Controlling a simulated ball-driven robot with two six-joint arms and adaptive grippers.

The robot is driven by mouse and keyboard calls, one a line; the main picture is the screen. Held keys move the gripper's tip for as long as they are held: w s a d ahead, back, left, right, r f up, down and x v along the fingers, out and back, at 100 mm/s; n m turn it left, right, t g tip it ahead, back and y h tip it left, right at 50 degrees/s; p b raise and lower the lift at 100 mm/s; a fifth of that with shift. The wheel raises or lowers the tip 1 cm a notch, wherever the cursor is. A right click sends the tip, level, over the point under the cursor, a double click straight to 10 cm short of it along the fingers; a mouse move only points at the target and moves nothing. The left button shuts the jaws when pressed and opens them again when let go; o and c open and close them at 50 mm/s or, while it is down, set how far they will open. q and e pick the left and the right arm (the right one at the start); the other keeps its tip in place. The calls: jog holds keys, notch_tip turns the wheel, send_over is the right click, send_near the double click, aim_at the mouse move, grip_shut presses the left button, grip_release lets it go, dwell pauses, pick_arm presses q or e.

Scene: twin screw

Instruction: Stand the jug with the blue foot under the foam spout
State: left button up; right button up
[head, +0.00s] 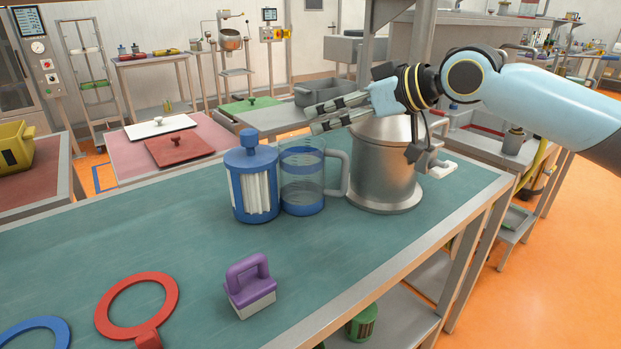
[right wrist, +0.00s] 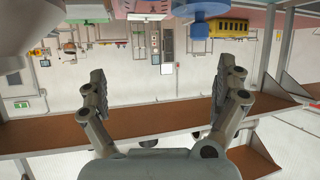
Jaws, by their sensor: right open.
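The clear jug with the blue foot (head: 303,178) stands upright on the green-blue bench top, its grey handle towards the right. A steel vessel (head: 380,175) with a wide round base stands just right of the handle. A pale tap-like part (head: 440,169) shows at its right side; I cannot tell whether this is the foam spout. My right gripper (head: 309,119) is above and behind the jug, its fingers pointing left, open and empty. In the right wrist view the fingers (right wrist: 162,88) are wide apart with nothing between them. My left gripper is not in view.
A blue-lidded canister (head: 252,182) stands close against the jug's left side. A purple-handled block (head: 249,284), a red ring (head: 107,311) and a blue ring (head: 66,330) lie towards the front. The bench is clear between the jug and its front edge (head: 395,283).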

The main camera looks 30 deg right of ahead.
send_near(308, 146)
jog(key=s+a, duration=0.2)
jog(key=a, duration=0.2)
jog(key=x, duration=0.6)
jog(key=shift+w+a+r, duration=0.15)
jog(key=shift+w+r, duration=0.15)
jog(key=shift+w, duration=0.15)
jog(key=shift+s+t, duration=0.1)
jog(key=shift+t, duration=0.2)
jog(key=c, duration=1.3)
jog(key=shift+c, duration=0.7)
jog(key=shift+r, duration=0.1)
